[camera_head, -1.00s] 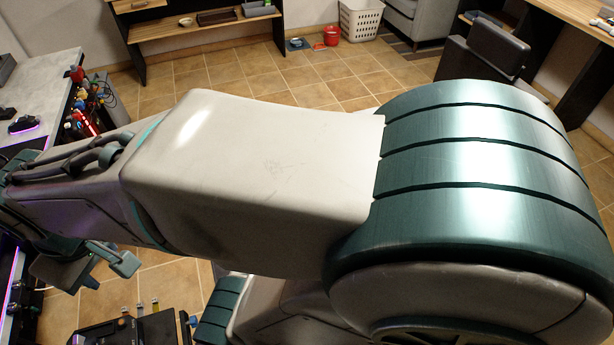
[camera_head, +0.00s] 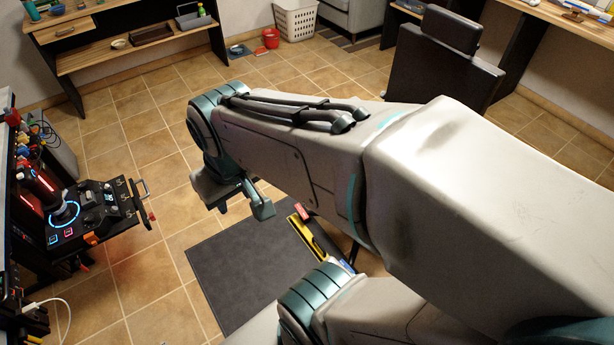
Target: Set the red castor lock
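I cannot make out a red castor lock for certain. A small red piece (camera_head: 302,211) lies beside a yellow bar at the edge of the dark mat, partly hidden by my arm; I cannot tell what it is. My gripper (camera_head: 240,201) hangs above the tiled floor and the mat's far edge, left of the red piece in the picture. Its two fingers look apart, with nothing seen between them.
A dark mat (camera_head: 245,270) lies on the floor. A control panel with a joystick (camera_head: 75,212) stands at left. A dark chair (camera_head: 440,65) stands behind my arm. A wooden shelf desk (camera_head: 125,45) is at the back. Tiles between panel and mat are clear.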

